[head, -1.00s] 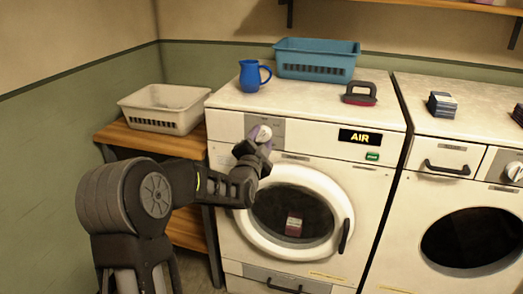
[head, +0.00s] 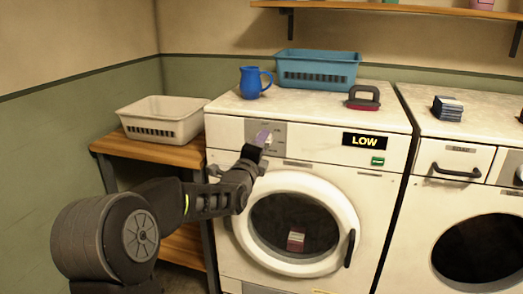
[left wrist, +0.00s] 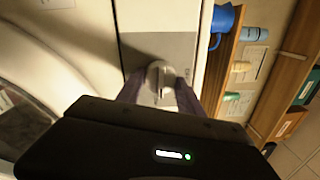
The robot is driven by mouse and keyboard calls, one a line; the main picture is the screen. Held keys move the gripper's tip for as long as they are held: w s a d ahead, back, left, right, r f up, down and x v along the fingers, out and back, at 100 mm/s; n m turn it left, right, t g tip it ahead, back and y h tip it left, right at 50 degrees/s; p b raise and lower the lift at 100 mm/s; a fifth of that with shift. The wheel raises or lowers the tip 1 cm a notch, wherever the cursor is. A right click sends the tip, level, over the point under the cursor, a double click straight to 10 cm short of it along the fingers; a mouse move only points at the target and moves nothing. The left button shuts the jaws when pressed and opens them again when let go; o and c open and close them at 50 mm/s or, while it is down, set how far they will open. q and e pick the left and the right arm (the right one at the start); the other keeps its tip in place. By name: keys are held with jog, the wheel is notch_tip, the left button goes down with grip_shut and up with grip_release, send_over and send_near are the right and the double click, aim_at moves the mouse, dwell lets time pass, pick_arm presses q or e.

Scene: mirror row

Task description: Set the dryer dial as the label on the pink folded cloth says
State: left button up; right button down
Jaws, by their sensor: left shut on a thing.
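The dryer (head: 222,160) is the white machine in the middle of the head view, its round door shut. Its dial (head: 267,142) sits on a grey panel at the upper left of its front. The display (head: 364,140) reads LOW. My left gripper (head: 264,139) is shut on the dial; in the left wrist view its fingers stand either side of the pale dial knob (left wrist: 158,78). A small folded pinkish-red cloth (head: 295,242) shows behind the door glass; its markings are too small to read. My right gripper is not in view.
A pale basket (head: 163,120) is on the wooden table at left. A second machine (head: 455,190) stands at right with a dark folded stack (head: 447,108) on top.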

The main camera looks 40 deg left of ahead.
pick_arm(q)
jog(key=shift+m, duration=0.7)
jog(key=o, duration=1.4)
jog(key=shift+s, duration=0.1)
jog(key=v, duration=0.7)
jog(key=shift+s+d+b, duration=0.1)
jog(key=shift+s+b, duration=0.2)
jog(key=shift+b, duration=0.05)
